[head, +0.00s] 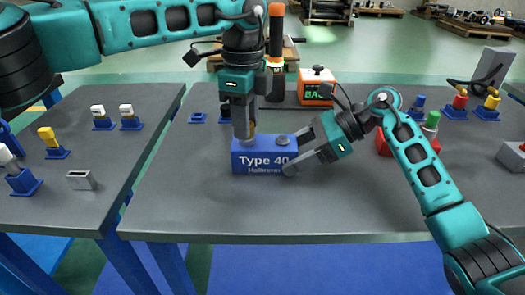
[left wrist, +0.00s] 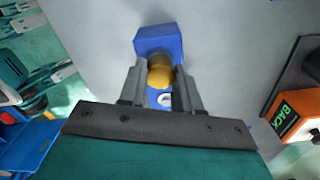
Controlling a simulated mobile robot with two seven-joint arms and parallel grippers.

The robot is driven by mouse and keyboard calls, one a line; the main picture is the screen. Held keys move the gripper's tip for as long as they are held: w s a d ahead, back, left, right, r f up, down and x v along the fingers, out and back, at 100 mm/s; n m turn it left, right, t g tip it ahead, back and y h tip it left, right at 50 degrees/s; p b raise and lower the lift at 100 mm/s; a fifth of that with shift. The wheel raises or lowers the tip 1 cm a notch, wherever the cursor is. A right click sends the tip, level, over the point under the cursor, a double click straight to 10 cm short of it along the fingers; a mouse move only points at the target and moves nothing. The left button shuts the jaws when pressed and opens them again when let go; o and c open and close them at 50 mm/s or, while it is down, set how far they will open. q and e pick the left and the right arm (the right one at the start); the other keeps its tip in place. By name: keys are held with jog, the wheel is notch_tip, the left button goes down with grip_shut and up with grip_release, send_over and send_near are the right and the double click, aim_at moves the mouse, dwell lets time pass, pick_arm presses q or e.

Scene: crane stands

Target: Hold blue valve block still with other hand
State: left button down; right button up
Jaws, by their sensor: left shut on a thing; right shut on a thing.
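The blue valve block (head: 262,160), lettered "Type 40", sits on the grey table (head: 200,215) near its middle. My left gripper (head: 245,135) points straight down over the block's left part and is shut on a yellow knob or cap on top of it. The left wrist view shows this yellow piece (left wrist: 160,72) between the fingers, with the blue block (left wrist: 158,42) around it. My right gripper (head: 288,160) comes in from the right and is shut on the block's right end. A grey round part shows on the block's top right.
An orange box (head: 318,86) lettered "BACK" stands behind the block. A red item (head: 388,143) and small valves (head: 457,104) on blue bases are at right. A side table (head: 90,180) at left holds several more. The table front is clear.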

pick_arm(q)
jog(key=n, duration=0.4)
jog(key=shift+w+r+n, duration=0.1)
jog(key=shift+r+n, duration=0.05)
jog(key=shift+n, duration=0.25)
jog(key=c, duration=0.7)
grip_release()
jog(key=shift+c, duration=0.8)
